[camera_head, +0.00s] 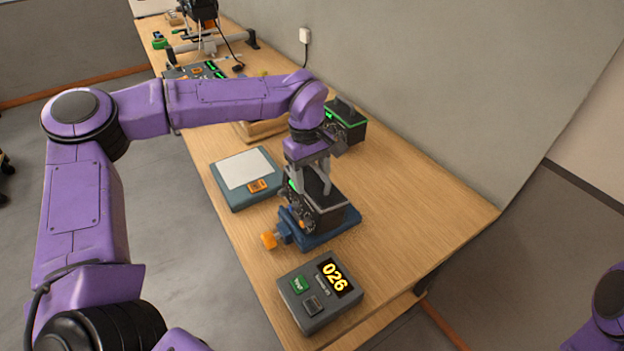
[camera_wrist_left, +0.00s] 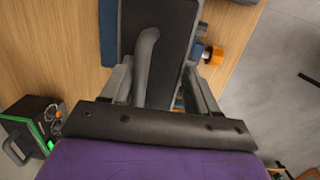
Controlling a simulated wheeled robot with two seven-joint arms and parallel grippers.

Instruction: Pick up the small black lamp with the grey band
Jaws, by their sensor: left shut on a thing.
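The small black lamp with the grey band (camera_head: 332,212) sits on a blue base at the near part of the table in the head view. My left gripper (camera_head: 316,178) comes down on it from above and is shut on its grey handle. In the left wrist view the lamp's dark top (camera_wrist_left: 160,14) and its curved handle (camera_wrist_left: 146,58) lie between the fingers of my left gripper (camera_wrist_left: 163,85). The arm and fingers hide part of the lamp. My right gripper is not in view.
The blue base (camera_head: 336,232) has an orange knob (camera_head: 268,240). A black lamp with a green band (camera_head: 350,128) stands farther back. A grey box reading 026 (camera_head: 319,292) is in front. A pale-topped panel (camera_head: 243,170) lies left. The table's right side is bare.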

